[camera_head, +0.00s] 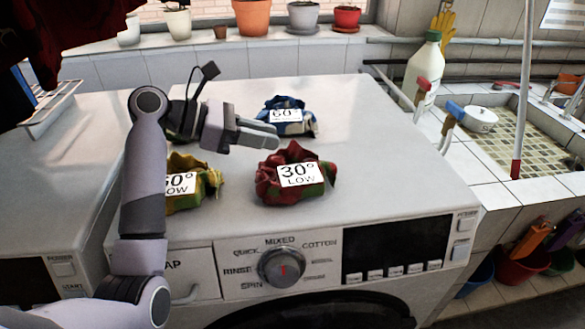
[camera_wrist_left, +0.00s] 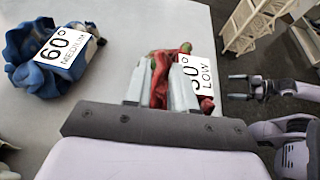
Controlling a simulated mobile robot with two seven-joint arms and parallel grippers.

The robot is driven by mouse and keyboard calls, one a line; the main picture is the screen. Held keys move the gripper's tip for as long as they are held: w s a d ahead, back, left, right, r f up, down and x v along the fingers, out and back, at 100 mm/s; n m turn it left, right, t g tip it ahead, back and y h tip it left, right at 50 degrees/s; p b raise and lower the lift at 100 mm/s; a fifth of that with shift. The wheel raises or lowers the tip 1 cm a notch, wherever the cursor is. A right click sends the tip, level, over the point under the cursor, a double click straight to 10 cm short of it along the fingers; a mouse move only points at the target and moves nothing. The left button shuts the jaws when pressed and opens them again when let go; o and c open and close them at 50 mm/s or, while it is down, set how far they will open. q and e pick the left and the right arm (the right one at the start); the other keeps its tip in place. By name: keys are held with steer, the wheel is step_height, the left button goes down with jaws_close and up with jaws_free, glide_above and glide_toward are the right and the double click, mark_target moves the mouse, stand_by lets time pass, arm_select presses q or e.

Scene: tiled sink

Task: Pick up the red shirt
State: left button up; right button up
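The red shirt (camera_head: 270,184) is a crumpled red and green bundle with a "30° LOW" label, lying on top of the white washing machine (camera_head: 365,165). My left gripper (camera_head: 277,138) is above and just behind it in the head view. In the left wrist view, the red shirt (camera_wrist_left: 184,48) shows between and beyond the parted fingers of my left gripper (camera_wrist_left: 160,75). It is open; I cannot tell whether the fingers touch the cloth. My right gripper (camera_wrist_left: 233,87) shows at the right of the wrist view, open and apart from the shirt.
A blue and white bundle labelled 60° (camera_head: 290,128) lies behind the shirt. A yellow bundle (camera_head: 207,179) lies to its left, partly hidden by my arm. A green-white bottle (camera_head: 424,68) and the tiled sink (camera_head: 505,145) are at right. The machine top's right side is clear.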

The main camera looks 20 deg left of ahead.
mark_target(293, 141)
arm_select(q)
steer(key=x, duration=0.5)
steer(key=shift+d+r+p, duration=0.1)
steer(key=shift+d+p, duration=0.15)
steer(key=shift+p, duration=0.05)
jaws_close()
steer(key=shift+r, duration=0.2)
